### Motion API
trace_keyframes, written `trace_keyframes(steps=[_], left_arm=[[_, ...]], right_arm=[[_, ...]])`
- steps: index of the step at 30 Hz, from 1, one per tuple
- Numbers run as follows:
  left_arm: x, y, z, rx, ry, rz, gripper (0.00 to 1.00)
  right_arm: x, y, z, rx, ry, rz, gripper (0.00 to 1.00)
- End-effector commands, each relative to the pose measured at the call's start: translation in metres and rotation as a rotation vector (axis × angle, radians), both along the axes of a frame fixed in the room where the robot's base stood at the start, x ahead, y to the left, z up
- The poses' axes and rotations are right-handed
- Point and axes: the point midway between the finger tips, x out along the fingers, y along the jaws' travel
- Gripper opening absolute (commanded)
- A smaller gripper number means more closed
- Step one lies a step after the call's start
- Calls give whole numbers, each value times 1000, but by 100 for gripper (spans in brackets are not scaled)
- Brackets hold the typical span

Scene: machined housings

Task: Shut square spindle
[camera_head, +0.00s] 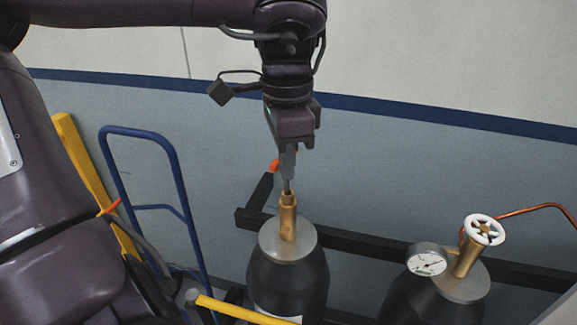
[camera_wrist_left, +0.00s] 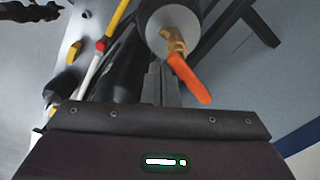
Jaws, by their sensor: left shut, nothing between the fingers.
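A dark gas cylinder (camera_head: 288,272) with a grey shoulder stands upright at centre in the head view. Its upright brass valve (camera_head: 288,217) has a small, thin spindle (camera_head: 287,188) at the top. My left gripper (camera_head: 288,176) points down right above the spindle, fingers together with nothing held. I cannot tell whether the tips touch the spindle. In the left wrist view, the shut fingers (camera_wrist_left: 160,82) lie just beside the brass valve (camera_wrist_left: 173,42). An orange part (camera_wrist_left: 188,78) extends from near the valve; its orange end (camera_head: 275,165) shows behind the gripper in the head view. My right gripper is not in view.
A second cylinder (camera_head: 402,300) at right has a gauge (camera_head: 427,259), a white handwheel (camera_head: 484,230) and a copper pipe (camera_head: 535,209). A dark rail (camera_head: 370,245) runs behind both cylinders. A blue hand-truck frame (camera_head: 180,185) and yellow bars (camera_head: 85,165) stand at left.

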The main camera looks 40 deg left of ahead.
Motion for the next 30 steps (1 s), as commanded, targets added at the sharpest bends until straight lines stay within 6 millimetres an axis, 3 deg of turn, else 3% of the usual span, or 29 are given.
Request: trace_keyframes(steps=[30], left_arm=[[-7,11,0,1,1,2,0]], right_arm=[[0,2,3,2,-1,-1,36]])
